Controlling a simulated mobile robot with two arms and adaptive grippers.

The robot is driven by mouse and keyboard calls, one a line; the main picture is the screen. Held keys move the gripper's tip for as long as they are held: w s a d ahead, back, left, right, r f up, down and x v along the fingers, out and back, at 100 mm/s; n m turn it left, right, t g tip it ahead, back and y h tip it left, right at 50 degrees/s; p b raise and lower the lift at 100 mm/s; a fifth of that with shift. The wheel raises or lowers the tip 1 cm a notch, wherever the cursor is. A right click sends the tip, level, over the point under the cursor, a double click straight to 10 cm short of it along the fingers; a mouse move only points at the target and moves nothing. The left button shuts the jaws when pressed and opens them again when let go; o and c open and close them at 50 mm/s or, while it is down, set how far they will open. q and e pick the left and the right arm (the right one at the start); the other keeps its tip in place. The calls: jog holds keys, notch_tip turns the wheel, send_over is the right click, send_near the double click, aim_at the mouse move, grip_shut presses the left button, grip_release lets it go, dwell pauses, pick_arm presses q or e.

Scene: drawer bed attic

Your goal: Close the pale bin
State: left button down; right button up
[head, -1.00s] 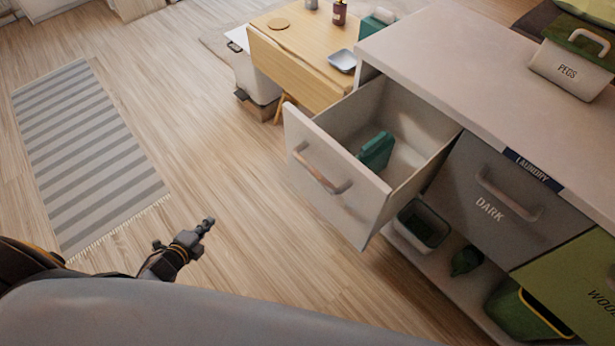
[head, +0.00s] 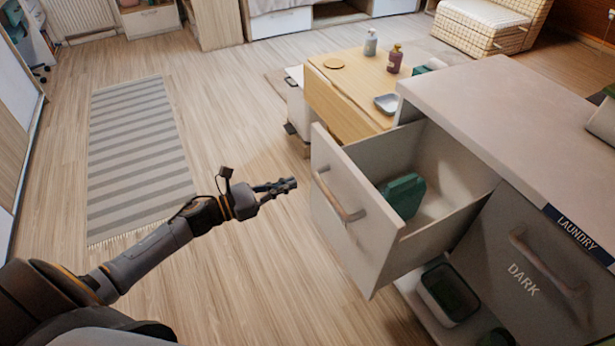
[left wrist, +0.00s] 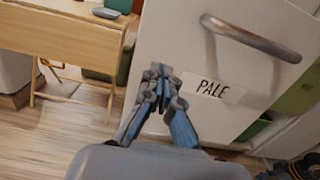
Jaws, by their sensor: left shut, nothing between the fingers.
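The pale bin (head: 343,232) is a white pull-out drawer in the laundry cabinet, standing open. Its bar handle (head: 337,196) is on the front panel, and a teal object (head: 403,196) lies inside. In the left wrist view the front panel (left wrist: 175,60) carries a PALE label (left wrist: 214,87) below the handle (left wrist: 252,39). My left gripper (head: 287,186) is shut and empty, a little left of the front panel in the head view. In the left wrist view its fingers (left wrist: 160,72) show beside the label; I cannot tell whether they touch the panel.
The closed DARK bin (head: 528,275) sits right of the open one under the pale countertop (head: 500,110). A dark open container (head: 450,295) stands on the low shelf. A wooden table (head: 345,95) is behind. Floor around the striped rug (head: 140,160) is clear.

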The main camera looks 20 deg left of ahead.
pick_arm(q)
jog(key=x, duration=0.6)
pick_arm(e)
jog(key=shift+s+d+f, duration=0.1)
jog(key=shift+s+f, duration=0.3)
jog(key=shift+s, duration=0.05)
jog(key=shift+s+f, duration=0.1)
